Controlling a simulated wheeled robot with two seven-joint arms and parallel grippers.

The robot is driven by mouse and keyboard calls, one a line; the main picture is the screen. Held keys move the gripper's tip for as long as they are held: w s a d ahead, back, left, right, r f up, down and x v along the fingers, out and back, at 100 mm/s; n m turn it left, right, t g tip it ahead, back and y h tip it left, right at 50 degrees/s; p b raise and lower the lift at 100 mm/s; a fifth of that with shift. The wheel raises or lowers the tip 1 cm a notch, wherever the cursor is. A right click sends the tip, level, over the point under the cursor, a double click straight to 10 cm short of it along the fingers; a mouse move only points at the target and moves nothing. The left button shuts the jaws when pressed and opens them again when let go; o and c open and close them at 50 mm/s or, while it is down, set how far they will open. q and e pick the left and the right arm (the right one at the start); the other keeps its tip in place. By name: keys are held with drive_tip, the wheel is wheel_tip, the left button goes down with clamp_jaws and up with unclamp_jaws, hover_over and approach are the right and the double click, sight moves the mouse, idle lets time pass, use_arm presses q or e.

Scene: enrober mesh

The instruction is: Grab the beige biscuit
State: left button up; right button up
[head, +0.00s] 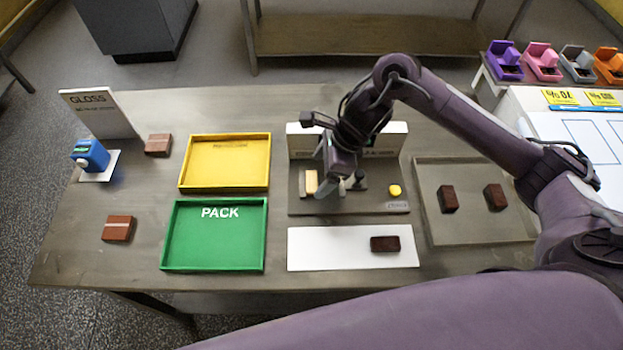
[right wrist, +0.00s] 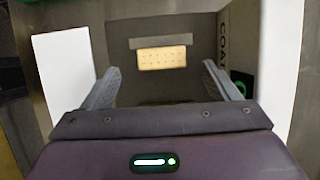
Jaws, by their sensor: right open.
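The beige biscuit (head: 311,182) is at the left part of a grey machine base (head: 375,207), just left of my right gripper (head: 335,187) in the head view. In the right wrist view the biscuit (right wrist: 161,58) shows a dotted face, with a grey bar along its edge. It lies ahead of the gap between my two fingers (right wrist: 160,68). The right gripper is open, with nothing between its fingers. The arm hides part of the machine. My left gripper is not in view.
A white strip (head: 320,248) bearing a dark brown block (head: 384,244) lies in front of the machine. A grey tray (head: 475,226) with two dark blocks is at right. Yellow (head: 225,187) and green (head: 213,264) trays are at left. A yellow button (head: 395,190) is on the base.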

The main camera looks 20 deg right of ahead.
sight(313, 181)
drive_tip(key=shift+p+x, duration=0.3)
drive_tip(key=shift+x, duration=0.95)
drive_tip(key=shift+w+f, duration=0.15)
drive_tip(key=shift+f, duration=0.25)
drive_tip(key=shift+c, duration=0.3)
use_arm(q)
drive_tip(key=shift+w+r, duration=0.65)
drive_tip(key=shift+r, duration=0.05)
use_arm(e)
drive_tip(key=c, duration=0.8)
drive_tip(key=shift+r, duration=0.1)
